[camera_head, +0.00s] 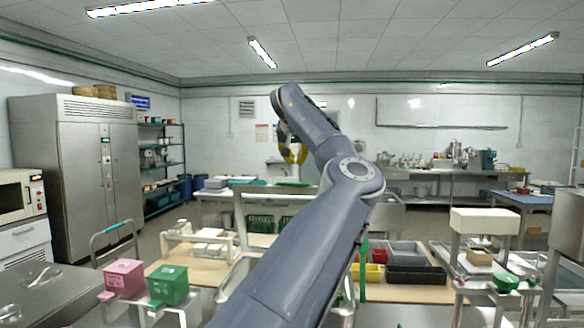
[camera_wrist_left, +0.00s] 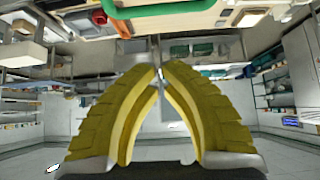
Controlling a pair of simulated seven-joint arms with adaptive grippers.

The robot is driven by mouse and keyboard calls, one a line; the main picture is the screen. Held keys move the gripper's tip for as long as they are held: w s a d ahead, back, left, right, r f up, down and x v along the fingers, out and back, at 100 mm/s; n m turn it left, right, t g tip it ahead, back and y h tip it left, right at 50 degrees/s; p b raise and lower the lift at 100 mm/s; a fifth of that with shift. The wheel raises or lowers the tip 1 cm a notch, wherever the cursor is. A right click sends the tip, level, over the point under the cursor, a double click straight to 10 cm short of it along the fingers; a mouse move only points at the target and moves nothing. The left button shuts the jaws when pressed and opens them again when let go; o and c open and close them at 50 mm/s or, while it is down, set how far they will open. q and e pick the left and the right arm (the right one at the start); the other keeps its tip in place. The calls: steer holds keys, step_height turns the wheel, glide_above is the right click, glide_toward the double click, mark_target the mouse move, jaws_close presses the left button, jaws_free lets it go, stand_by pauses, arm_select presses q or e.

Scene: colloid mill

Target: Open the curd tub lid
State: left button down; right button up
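A pink box (camera_head: 124,274) and a green box (camera_head: 168,285), both with small labels, stand side by side at the lower left in the head view. I cannot tell whether either is the curd tub, and no lid is clearly recognisable. My left arm rises through the middle of the head view and hides part of the table behind it. My left gripper (camera_head: 292,157) is high above the tables, far from both boxes. In the left wrist view its yellow fingers (camera_wrist_left: 161,68) converge with their tips almost together and nothing held. My right gripper is out of view.
Grey, yellow and red bins (camera_head: 405,254) stand on the wooden table right of my arm. A white box-shaped unit (camera_head: 484,221) on a metal stand is farther right. A steel cabinet (camera_head: 78,165) fills the left side. Air around the gripper looks clear.

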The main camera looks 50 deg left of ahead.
arm_select(q)
step_height(320, 180, down, 7)
steer(key=w+a, duration=0.1)
steer(key=shift+w+a, duration=0.2)
steer(key=shift+w, duration=0.1)
stand_by(0.7)
steer(key=shift+d, duration=0.1)
stand_by(0.3)
